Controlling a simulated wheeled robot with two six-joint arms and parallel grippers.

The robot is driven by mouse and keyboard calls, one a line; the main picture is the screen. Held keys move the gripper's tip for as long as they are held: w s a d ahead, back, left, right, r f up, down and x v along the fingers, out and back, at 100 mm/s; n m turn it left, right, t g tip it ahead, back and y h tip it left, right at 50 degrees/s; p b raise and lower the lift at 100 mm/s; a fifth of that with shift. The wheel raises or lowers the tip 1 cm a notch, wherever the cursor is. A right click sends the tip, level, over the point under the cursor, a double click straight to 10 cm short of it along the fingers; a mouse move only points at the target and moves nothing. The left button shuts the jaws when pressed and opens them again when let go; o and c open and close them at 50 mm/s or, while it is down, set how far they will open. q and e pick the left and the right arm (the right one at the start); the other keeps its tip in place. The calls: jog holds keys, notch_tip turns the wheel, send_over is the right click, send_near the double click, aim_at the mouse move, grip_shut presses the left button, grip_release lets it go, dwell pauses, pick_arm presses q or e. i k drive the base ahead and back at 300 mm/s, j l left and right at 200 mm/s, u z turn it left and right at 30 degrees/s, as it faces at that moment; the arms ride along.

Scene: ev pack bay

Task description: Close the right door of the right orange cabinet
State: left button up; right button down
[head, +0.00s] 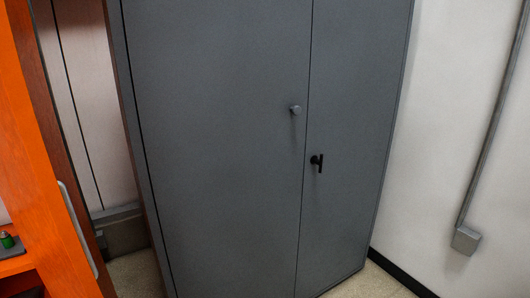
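Part of an orange cabinet shows at the left edge, with an orange shelf (18,265) low down. A tall orange panel (50,190) stands beside it, with a long pale grey bar handle (77,230) on its right side. The panel looks like an open door seen at a steep angle, with the shelf visible to its left. Its top and bottom are cut off by the frame. Neither of my grippers is in view.
A tall dark grey cabinet (220,150) fills the middle, its doors shut, with a round knob (295,109) and a black handle (317,162). A small green item (7,240) sits at the shelf. A narrow floor strip (135,275) lies between the panel and grey cabinet.

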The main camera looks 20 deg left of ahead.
aim_at(39, 206)
jog(key=i+u, duration=0.15)
jog(key=u, duration=0.35)
jog(key=i+l+u, duration=0.1)
jog(key=u, duration=0.35)
jog(key=i+l+u, duration=0.15)
jog(key=u, duration=0.35)
jog(key=i+l+u, duration=0.1)
jog(key=u, duration=0.35)
jog(key=i+l+u, duration=0.2)
jog(key=u, duration=0.2)
jog(key=i+l+u, duration=0.1)
jog(key=l+u, duration=0.35)
jog(key=i+l+u, duration=0.1)
jog(key=l+u, duration=0.3)
jog(key=j, duration=0.1)
